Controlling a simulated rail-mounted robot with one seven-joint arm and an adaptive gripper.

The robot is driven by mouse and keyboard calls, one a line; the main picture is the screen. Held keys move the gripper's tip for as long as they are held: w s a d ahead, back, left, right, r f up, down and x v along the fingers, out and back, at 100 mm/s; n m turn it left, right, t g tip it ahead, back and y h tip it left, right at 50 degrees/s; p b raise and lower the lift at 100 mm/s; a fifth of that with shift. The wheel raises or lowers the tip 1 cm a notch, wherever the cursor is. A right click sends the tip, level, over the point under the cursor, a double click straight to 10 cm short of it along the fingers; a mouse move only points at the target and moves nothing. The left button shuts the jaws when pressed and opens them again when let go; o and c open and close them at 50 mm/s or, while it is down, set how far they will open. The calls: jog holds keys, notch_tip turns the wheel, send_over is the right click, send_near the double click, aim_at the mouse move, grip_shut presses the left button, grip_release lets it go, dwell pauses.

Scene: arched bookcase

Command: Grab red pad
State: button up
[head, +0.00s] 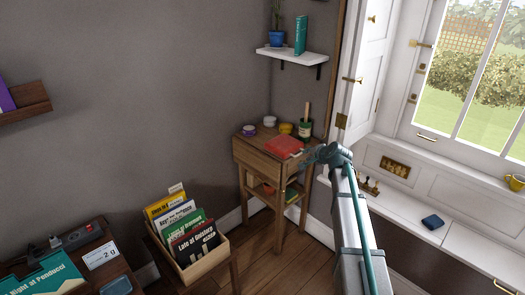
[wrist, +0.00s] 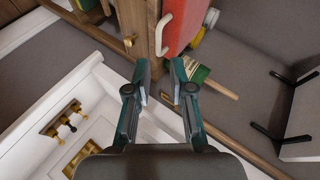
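The red pad (head: 284,147) lies flat on top of a small wooden cabinet (head: 262,160) in the corner. In the wrist view the red pad (wrist: 186,22) shows at the top, cut off by the frame edge, with a pale curved handle beside it. My gripper (head: 318,154) is just right of the cabinet top in the head view. In the wrist view my gripper (wrist: 160,82) has its two fingers apart with nothing between them. The pad lies beyond the fingertips and apart from them.
Small pots (head: 270,121) stand along the cabinet's back. A white shelf (head: 291,54) hangs above. The window sill (head: 400,205) is at right.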

aim_at(300, 154)
jog(key=shift+m, duration=0.4)
jog(key=x, duration=1)
jog(key=shift+w+d+f, duration=0.1)
jog(key=shift+w+d, duration=0.1)
jog(key=shift+w, duration=0.2)
jog(key=shift+c, duration=0.2)
grip_shut()
